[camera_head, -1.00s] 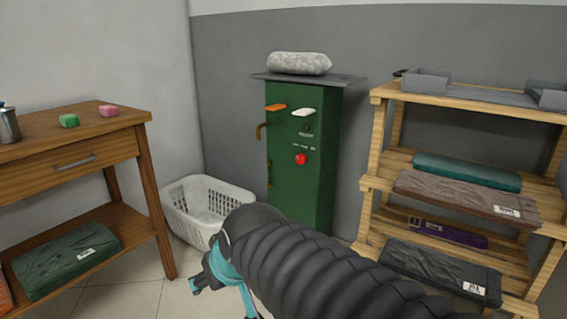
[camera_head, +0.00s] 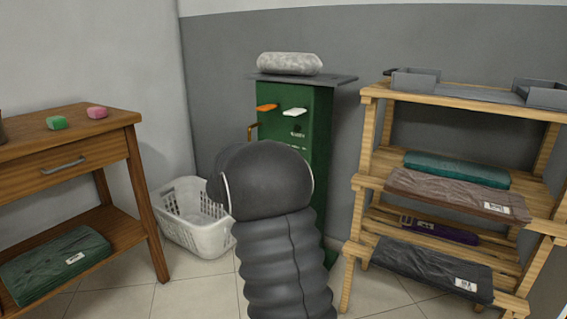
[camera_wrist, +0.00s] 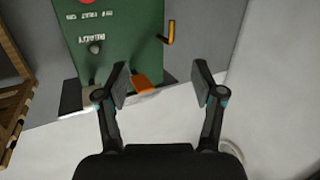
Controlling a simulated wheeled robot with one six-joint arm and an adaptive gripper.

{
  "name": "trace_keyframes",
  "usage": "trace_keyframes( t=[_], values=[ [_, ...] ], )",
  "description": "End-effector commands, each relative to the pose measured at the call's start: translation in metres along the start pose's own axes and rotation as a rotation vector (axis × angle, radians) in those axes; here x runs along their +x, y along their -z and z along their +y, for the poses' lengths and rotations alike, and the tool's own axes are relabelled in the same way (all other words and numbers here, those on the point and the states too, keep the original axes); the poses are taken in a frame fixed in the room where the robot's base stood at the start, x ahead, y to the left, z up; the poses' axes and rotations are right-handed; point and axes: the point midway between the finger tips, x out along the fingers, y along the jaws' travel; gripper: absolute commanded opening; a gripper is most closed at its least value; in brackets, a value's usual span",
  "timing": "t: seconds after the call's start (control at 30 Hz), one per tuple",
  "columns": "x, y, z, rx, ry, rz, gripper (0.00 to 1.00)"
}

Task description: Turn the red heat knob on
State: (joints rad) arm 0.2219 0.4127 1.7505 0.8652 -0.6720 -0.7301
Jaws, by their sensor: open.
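The green cabinet (camera_head: 318,135) stands against the grey wall. The red knob (camera_wrist: 87,2) shows only at the top edge of the wrist view, where the panel appears upside down; in the head view my arm hides it. My gripper (camera_wrist: 162,82) is open and empty. An orange lever (camera_wrist: 142,84) appears between its fingers, nearer the left one; I cannot tell whether they touch. In the head view the gripper is hidden behind my dark arm.
A white lever (camera_head: 295,112) and a brass handle (camera_head: 251,131) are on the cabinet, with a grey bundle (camera_head: 290,63) on top. A white basket (camera_head: 200,235) stands at left. A wooden shelf (camera_head: 366,180) stands at right, a wooden table (camera_head: 75,148) at far left.

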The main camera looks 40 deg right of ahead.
Motion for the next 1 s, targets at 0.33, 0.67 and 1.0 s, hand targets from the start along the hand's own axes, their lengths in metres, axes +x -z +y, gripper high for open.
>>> trace_keyframes(
  t=[0.33, 0.67, 1.0],
  values=[
    [0.063, -0.066, 0.07, -0.079, -0.368, 0.056, 0.68],
    [0.086, -0.073, 0.089, -0.092, -0.42, 0.06, 0.68],
    [0.143, -0.068, 0.114, -0.091, -0.418, 0.06, 0.68]
  ],
)
